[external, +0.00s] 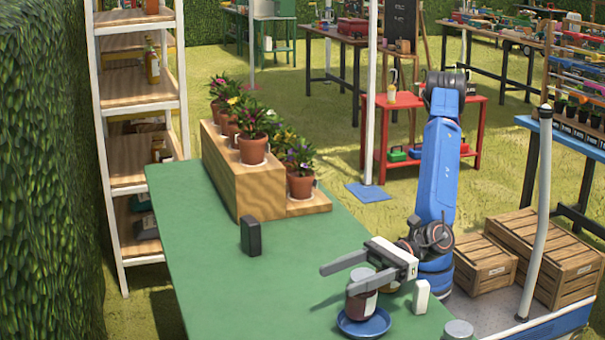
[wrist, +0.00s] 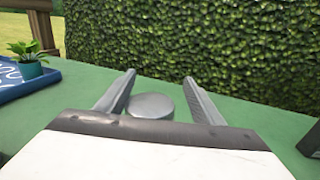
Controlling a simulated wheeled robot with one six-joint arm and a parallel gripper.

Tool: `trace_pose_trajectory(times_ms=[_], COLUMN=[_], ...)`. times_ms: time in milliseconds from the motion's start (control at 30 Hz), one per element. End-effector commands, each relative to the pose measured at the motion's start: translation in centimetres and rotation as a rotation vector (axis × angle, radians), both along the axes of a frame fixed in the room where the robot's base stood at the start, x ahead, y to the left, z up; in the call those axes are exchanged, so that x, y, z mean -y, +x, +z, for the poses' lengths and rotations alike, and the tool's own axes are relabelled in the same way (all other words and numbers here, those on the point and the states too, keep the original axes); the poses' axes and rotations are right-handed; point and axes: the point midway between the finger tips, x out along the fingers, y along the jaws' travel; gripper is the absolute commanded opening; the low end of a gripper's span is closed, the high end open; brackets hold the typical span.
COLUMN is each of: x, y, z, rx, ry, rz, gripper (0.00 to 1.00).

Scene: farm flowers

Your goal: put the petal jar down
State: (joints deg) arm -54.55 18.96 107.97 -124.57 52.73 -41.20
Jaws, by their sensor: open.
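The petal jar (external: 361,304), dark reddish with a grey lid, stands upright on a small blue saucer (external: 352,329) near the front of the green table. My gripper (external: 319,289) is open, with one finger on each side of the jar near its top. In the wrist view, the round grey lid (wrist: 150,106) shows between the two fingers (wrist: 159,77), with a gap to the right finger; contact on the left cannot be told. The lower part of the jar is hidden there by the gripper body.
A small white block (external: 421,297) and a grey round lid (external: 458,328) are right of the jar. A dark upright block (external: 250,236) stands farther back left. Potted flowers sit on a wooden step stand (external: 235,188). The table's left middle is clear.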

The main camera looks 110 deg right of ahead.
Motion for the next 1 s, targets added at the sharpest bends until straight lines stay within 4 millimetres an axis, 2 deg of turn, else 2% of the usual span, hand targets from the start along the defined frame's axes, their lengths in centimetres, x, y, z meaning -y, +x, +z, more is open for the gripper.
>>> trace_pose_trajectory(times_ms=[100, 500, 700, 1000], x=[0.0, 1.8, 2.4, 2.8], y=[-0.2, -7.6, -10.4, -11.7], z=[1.0, 0.9, 0.9, 0.8], rx=[0.001, 0.0, 0.0, 0.0], ry=[0.0, 0.0, 0.001, 0.0], rz=[0.001, 0.002, 0.001, -0.001], gripper=[0.61, 0.61, 0.61, 0.61])
